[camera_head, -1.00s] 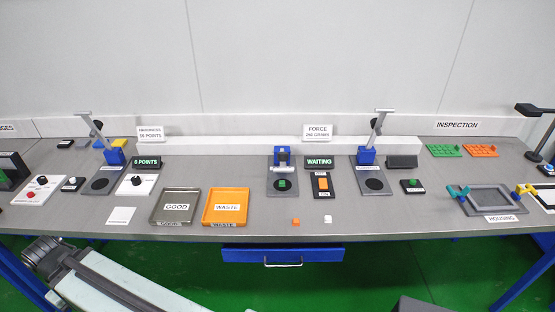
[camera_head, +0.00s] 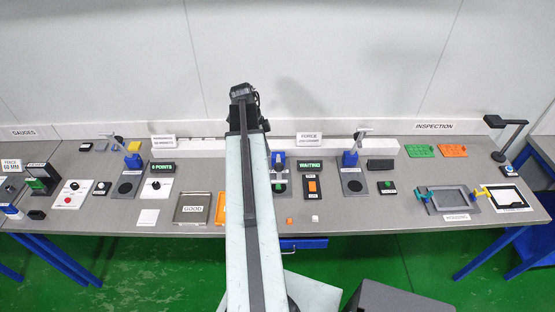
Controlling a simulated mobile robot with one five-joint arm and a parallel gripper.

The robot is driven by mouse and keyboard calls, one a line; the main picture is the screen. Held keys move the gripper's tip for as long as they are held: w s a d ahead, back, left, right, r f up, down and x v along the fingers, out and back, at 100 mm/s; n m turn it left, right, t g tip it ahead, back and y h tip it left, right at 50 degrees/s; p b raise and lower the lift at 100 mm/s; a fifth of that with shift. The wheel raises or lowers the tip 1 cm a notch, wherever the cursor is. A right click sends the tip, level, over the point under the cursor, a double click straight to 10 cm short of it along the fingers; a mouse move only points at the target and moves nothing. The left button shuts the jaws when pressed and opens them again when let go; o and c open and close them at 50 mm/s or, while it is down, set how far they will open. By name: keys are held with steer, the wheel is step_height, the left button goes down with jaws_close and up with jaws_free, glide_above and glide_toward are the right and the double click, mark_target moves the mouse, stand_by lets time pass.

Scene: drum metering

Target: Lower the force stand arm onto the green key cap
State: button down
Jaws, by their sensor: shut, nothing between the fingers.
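The green key cap (camera_head: 279,188) sits on the dark pad of the force stand, just right of my arm. The blue force stand (camera_head: 278,157) rises behind it, partly covered by my arm on its left. The stand's grey arm shows only in small part in front of the blue column. Whether it touches the cap is too small to tell. My pale arm link reaches up the middle of the picture to a dark joint above the bench. My gripper's fingers do not show.
The WAITING display (camera_head: 310,166) stands right of the stand. An orange block (camera_head: 312,186) lies on a dark plate beside it. A small orange piece (camera_head: 290,221) and a white piece (camera_head: 315,218) lie near the front edge. My arm covers most of the orange tray (camera_head: 221,209).

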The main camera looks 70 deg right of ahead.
steer(key=s, duration=0.1)
steer(key=b, duration=1.3)
glide_toward(280, 180)
steer(key=shift+m, duration=0.3)
steer(key=x, duration=0.6)
steer(key=shift+s+d, duration=0.1)
steer(key=shift+f+b, duration=0.3)
steer(key=shift+b, duration=0.25)
steer(key=shift+r, duration=0.1)
